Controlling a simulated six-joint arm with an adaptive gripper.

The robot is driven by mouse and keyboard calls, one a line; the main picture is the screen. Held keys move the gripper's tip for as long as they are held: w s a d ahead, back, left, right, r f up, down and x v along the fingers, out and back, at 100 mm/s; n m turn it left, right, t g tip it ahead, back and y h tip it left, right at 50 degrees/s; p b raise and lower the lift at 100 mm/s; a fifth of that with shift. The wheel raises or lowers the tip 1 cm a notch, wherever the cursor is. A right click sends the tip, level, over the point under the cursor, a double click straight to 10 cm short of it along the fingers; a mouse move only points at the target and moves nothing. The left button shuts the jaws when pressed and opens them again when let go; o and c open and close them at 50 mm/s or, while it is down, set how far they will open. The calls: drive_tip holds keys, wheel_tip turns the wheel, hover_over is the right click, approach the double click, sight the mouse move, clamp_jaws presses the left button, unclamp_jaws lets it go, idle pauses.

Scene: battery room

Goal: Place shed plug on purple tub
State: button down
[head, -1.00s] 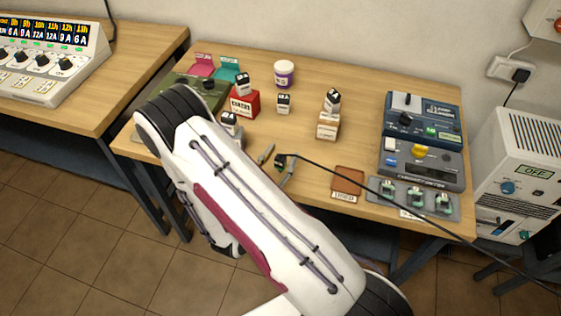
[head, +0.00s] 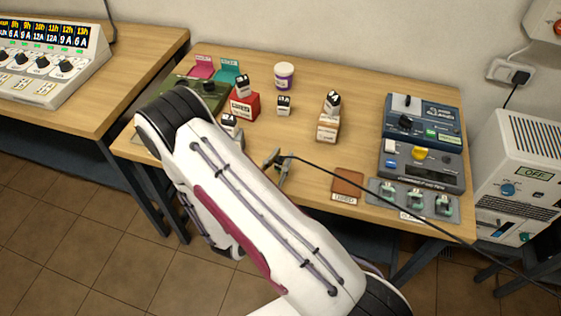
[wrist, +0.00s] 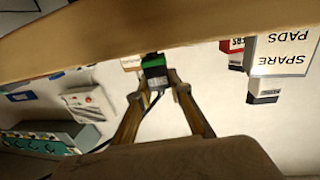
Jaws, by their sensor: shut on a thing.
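The shed plug is a small dark plug with a green part in the wrist view (wrist: 155,68), on a black cable. My gripper (wrist: 158,86) is shut on it, one finger on each side. In the head view my gripper (head: 277,164) is over the front part of the table, and the plug is mostly hidden between the fingers. The purple tub (head: 284,76) is a white tub with a purple band, upright at the back of the table. It stands well behind my gripper, apart from it.
A small black-and-white block (head: 284,105) stands in front of the tub. A red box (head: 245,105) and a tan box (head: 328,128) carry similar blocks. A brown pad (head: 348,182) and grey meters (head: 422,164) are to the right. The cable (head: 390,198) trails right.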

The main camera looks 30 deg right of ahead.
sight(281, 159)
drive_tip(key=shift+r, duration=0.15)
drive_tip(key=shift+r, duration=4.85)
drive_tip(key=shift+r, duration=0.15)
